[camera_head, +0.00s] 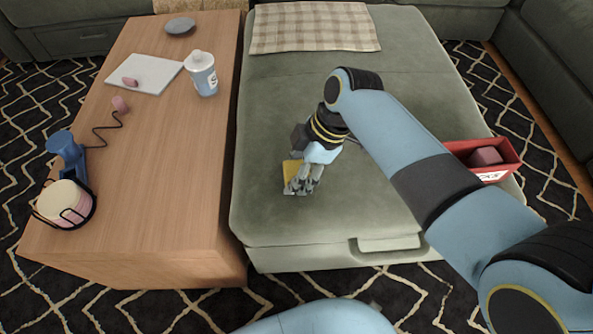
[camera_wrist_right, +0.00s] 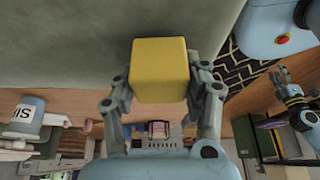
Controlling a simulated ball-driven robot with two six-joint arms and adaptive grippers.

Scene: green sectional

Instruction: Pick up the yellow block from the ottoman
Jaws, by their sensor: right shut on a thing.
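The yellow block (camera_head: 291,170) is at the front left part of the green ottoman (camera_head: 290,225), partly hidden behind my right gripper's fingers. My right gripper (camera_head: 302,185) is shut on it. In the right wrist view the yellow block (camera_wrist_right: 160,70) sits squarely between the two fingers of the gripper (camera_wrist_right: 160,92), one on each side. I cannot tell whether the block touches the ottoman or is just above it. My left gripper (camera_wrist_right: 290,92) shows small at the right edge of the right wrist view; its opening is unclear.
A red box (camera_head: 507,168) with a dark pink block stands at the ottoman's right edge. A plaid cloth (camera_head: 313,27) lies at the back. The wooden table (camera_head: 165,170) on the left holds a bottle (camera_head: 202,75), a white board and a blue lamp-like item. The ottoman's middle is clear.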

